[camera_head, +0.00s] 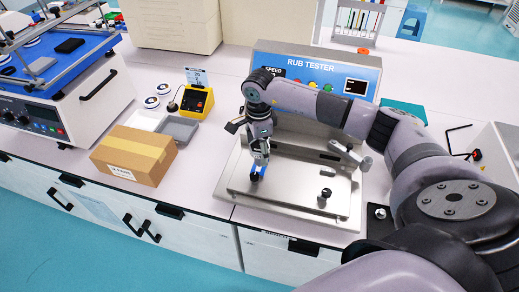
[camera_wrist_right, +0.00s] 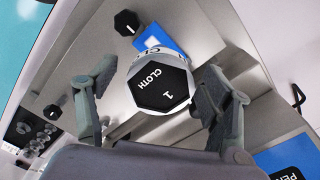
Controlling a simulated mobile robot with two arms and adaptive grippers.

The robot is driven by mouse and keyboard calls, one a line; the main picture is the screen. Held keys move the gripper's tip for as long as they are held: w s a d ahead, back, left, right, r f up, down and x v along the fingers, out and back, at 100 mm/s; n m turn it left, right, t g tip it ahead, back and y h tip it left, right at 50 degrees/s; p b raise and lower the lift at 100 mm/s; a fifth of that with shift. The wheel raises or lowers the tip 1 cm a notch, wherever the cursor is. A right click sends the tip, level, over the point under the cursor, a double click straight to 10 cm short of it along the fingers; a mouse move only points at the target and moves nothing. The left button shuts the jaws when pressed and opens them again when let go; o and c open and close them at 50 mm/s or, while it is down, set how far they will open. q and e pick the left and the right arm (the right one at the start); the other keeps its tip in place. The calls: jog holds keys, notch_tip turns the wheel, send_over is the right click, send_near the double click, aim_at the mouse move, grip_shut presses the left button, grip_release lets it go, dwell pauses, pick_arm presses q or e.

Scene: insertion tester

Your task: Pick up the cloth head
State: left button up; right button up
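The cloth head (camera_wrist_right: 160,82) is a white cylinder with a black hexagonal top marked "CLOTH 1". In the right wrist view it stands between the two fingers of my right gripper (camera_wrist_right: 158,92), with small gaps showing at both sides. The gripper is open around it. In the head view my right gripper (camera_head: 259,158) points down over the left part of the rub tester's metal plate (camera_head: 290,197), and it largely hides the cloth head. A blue patch (camera_head: 256,174) shows just below the fingers. My left gripper is not in view.
The rub tester's blue panel (camera_head: 315,68) stands behind the plate. A black knob (camera_head: 326,193) sits on the plate at the right. A cardboard box (camera_head: 133,155), a grey tray (camera_head: 179,128) and a yellow device (camera_head: 197,101) lie to the left.

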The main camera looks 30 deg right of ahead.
jog(key=c, duration=1.2)
jog(key=shift+r, duration=0.1)
